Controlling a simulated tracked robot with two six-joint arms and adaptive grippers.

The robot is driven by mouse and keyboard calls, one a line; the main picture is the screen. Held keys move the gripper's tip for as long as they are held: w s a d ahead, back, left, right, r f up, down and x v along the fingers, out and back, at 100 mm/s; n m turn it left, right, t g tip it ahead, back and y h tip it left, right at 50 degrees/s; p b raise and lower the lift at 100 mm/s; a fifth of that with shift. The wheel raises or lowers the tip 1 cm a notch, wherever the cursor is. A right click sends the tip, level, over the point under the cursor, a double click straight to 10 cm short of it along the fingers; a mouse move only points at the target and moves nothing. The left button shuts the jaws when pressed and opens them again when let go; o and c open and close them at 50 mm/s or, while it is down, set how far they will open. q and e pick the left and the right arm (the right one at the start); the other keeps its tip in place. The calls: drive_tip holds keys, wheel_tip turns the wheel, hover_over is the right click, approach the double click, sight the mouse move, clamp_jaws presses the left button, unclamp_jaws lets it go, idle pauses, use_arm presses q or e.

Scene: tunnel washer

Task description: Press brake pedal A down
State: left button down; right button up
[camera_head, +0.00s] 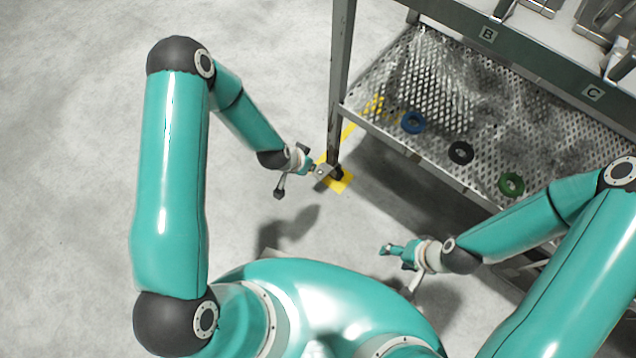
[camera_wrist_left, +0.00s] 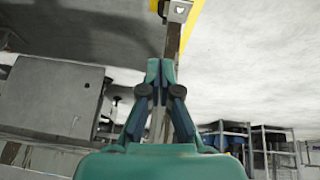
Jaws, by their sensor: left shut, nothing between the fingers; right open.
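My left gripper (camera_head: 308,168) is shut and empty, low beside the foot of the table's near-left leg. In the left wrist view its closed fingertips (camera_wrist_left: 160,66) point at a brownish bar with a small metal plate (camera_wrist_left: 178,11) at its far end. A small metal plate (camera_head: 323,170) also shows between the gripper and the leg foot in the head view. It may be brake pedal A, but I read no letter on it. I cannot tell whether the fingertips touch it. My right gripper (camera_head: 392,249) is open and empty above the floor.
The metal table has a leg (camera_head: 340,70) on a yellow floor mark (camera_head: 341,186). Its perforated lower shelf (camera_head: 440,90) holds a blue ring (camera_head: 413,122), a black ring (camera_head: 461,153) and a green ring (camera_head: 511,184). Labels B (camera_head: 488,34) and C (camera_head: 592,93) are on its edge. Floor at left is clear.

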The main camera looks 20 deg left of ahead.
use_arm(q)
drive_tip(key=w+a+f+m+t+b, duration=0.1)
drive_tip(key=w+f+b, duration=0.2)
drive_tip(key=f, duration=0.3)
drive_tip(key=shift+w+a+b, duration=0.2)
drive_tip(key=shift+w+b, duration=0.2)
drive_tip(key=shift+w, duration=0.05)
use_arm(e)
wheel_tip(320, 180, down, 6)
use_arm(q)
drive_tip(key=shift+y, duration=0.3)
drive_tip(key=b, duration=0.5)
hover_over(321, 171)
drive_tip(key=f, duration=0.9)
drive_tip(key=shift+s+a+f, duration=0.1)
drive_tip(key=shift+s+f, duration=0.15)
drive_tip(key=shift+s, duration=0.15)
drive_tip(key=shift+s+a+f, duration=0.1)
drive_tip(key=shift+s+f, duration=0.2)
drive_tip(key=shift+f, duration=0.4)
drive_tip(key=shift+s+a+f+b, duration=0.1)
drive_tip(key=shift+s+f+b, duration=0.1)
drive_tip(key=shift+f+b, duration=0.45)
drive_tip(key=shift+f, duration=0.1)
use_arm(e)
wheel_tip(321, 171, down, 6)
